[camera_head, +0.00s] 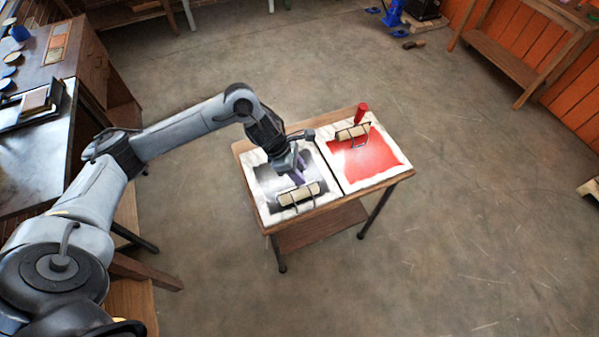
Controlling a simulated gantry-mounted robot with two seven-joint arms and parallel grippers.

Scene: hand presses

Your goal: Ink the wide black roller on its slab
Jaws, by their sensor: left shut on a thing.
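The wide roller (299,193) lies over the lower part of the left slab, cream-coloured in a dark wire frame. The left slab (265,212) is white at its edges with a patch of black ink (268,183) in its middle. My left gripper (297,174) is above this slab, shut on the roller's handle, which is mostly hidden by the fingers. I cannot tell whether the roller touches the ink. My right gripper is not in view.
A second roller (352,132) with a red handle (361,113) rests on the right slab (398,163), which carries red ink (372,160). Both slabs fill a small wooden table (322,200). A workbench (38,140) stands at the left. Open concrete floor surrounds the table.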

